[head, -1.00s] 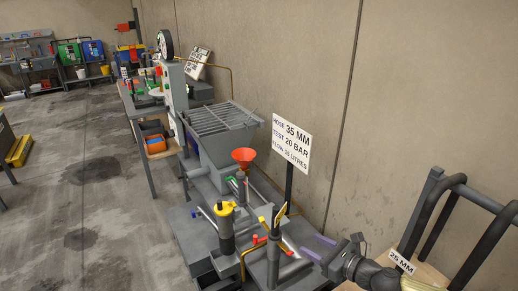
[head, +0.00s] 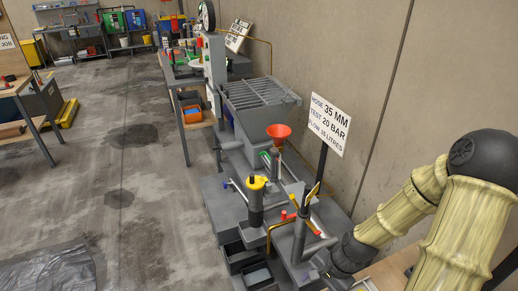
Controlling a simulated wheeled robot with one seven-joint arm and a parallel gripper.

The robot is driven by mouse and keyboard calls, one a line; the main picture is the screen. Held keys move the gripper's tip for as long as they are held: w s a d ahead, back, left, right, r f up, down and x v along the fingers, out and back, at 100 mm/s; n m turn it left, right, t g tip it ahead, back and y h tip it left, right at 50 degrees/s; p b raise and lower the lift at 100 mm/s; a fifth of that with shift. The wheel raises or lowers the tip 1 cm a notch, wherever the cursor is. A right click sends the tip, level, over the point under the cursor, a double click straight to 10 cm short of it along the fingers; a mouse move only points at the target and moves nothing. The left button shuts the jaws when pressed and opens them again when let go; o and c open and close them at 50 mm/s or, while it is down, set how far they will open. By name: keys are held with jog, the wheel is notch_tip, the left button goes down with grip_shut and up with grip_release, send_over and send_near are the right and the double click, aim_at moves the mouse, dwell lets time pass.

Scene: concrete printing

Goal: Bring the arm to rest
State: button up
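My arm comes in from the right, with pale ribbed sleeves and a dark elbow. It bends down to a dark wrist (head: 345,256) near the bottom edge, beside the grey pump's front pipework (head: 300,228). My gripper's fingers cannot be made out clearly there, so whether they are open or shut, or hold anything, does not show. Whether the wrist touches the pipework cannot be told.
Open floor (head: 150,190) lies left, with a dark sheet (head: 50,272) at bottom left.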

notch_tip(320, 180, up, 15)
jog(key=n+t+h, duration=0.2)
jog(key=n+h, duration=0.2)
jog(key=n, duration=0.5)
jog(key=shift+s+r+n+p, duration=0.2)
jog(key=shift+s+n+p, duration=0.1)
jog(key=shift+s+n, duration=0.1)
jog(key=shift+w, duration=0.15)
grip_shut()
jog(key=w+d+r+n+p, duration=0.1)
jog(key=w+n+p, duration=0.1)
jog(key=w, duration=0.7)
jog(key=w+d+r+n+g+p, duration=0.1)
jog(key=w+p, duration=0.4)
jog(key=w, duration=0.5)
jog(key=shift+d+n+y, duration=0.25)
jog(key=shift+n+y, duration=0.05)
jog(key=shift+n, duration=0.5)
jog(key=shift+s, duration=0.1)
